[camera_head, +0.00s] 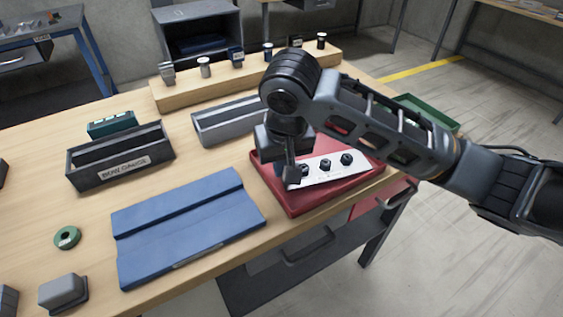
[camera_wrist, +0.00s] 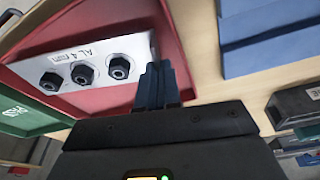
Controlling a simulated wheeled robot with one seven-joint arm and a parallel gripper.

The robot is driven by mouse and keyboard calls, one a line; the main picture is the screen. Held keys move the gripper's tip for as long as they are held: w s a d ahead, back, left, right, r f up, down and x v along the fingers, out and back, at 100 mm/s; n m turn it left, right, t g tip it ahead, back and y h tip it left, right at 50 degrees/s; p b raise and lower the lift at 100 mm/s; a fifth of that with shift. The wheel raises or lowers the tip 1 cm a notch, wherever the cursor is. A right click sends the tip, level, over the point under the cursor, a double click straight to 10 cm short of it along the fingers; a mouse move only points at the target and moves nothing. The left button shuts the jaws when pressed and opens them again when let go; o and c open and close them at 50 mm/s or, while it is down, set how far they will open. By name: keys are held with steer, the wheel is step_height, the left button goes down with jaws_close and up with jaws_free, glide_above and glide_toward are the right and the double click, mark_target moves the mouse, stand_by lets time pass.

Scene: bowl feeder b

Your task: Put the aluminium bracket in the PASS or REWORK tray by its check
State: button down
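The aluminium bracket (camera_head: 328,167) is a pale plate with three black nuts, set over the red tray (camera_head: 296,209). In the wrist view the bracket (camera_wrist: 98,51) carries the marking "AL 4 mm". My gripper (camera_head: 291,174) is at the bracket's left end in the head view. In the wrist view my gripper's fingers (camera_wrist: 161,80) are close together at that end and look shut on it, though the contact is partly hidden. I cannot tell whether the bracket touches the tray. A green tray (camera_wrist: 18,113) marked PASS lies beside the red one; it shows behind my arm in the head view (camera_head: 428,108).
A dark "BEND GAUGE" block (camera_head: 122,160), a blue fixture plate (camera_head: 185,225) and a grey channel block (camera_head: 227,122) stand on the table. A wooden rack (camera_head: 200,88) with several small parts is behind. A green ring (camera_head: 67,238) and a grey block (camera_head: 62,291) lie at the front left.

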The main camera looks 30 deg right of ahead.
steer(key=shift+f, duration=0.1)
steer(key=shift+f, duration=0.55)
steer(key=c, duration=1.3)
jaws_free()
steer(key=shift+c, duration=0.2)
steer(key=shift+r, duration=0.15)
steer(key=shift+r, duration=0.3)
steer(key=p+v, duration=0.2)
steer(key=v, duration=1)
steer(key=shift+r, duration=0.25)
steer(key=shift+a, duration=0.1)
